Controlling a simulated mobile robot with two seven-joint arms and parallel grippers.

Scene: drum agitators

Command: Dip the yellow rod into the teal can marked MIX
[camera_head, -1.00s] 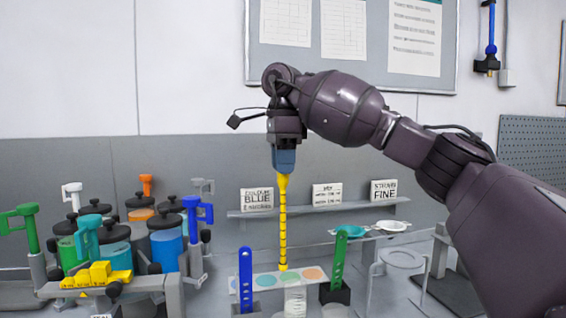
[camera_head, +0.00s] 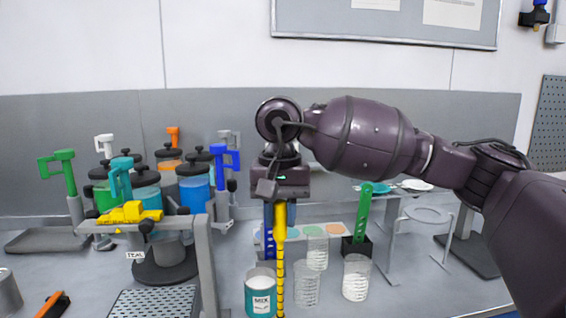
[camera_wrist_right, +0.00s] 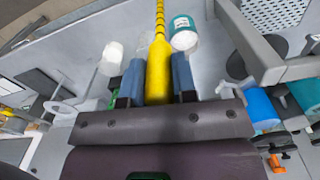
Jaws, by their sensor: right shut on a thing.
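The yellow rod (camera_head: 281,262) hangs roughly upright from my right gripper (camera_head: 280,205), which is shut on its thick upper end. The rod also shows in the right wrist view (camera_wrist_right: 159,65), between the blue finger pads of the gripper (camera_wrist_right: 158,80). The teal can marked MIX (camera_head: 260,297) stands on the bench at the bottom of the head view, with a pale open top. The rod passes along the can's right edge there, outside its opening. In the wrist view the can (camera_wrist_right: 184,34) is just right of the rod. The rod's lower tip is cut off in both views. My left gripper is not in view.
Clear beakers (camera_head: 356,277) stand right of the rod. A green perforated strip (camera_head: 363,212) rises from a black block behind them. A grey frame (camera_head: 204,262) and a perforated tray (camera_head: 152,303) are left of the can. Several lidded coloured jars (camera_head: 194,190) stand farther back left.

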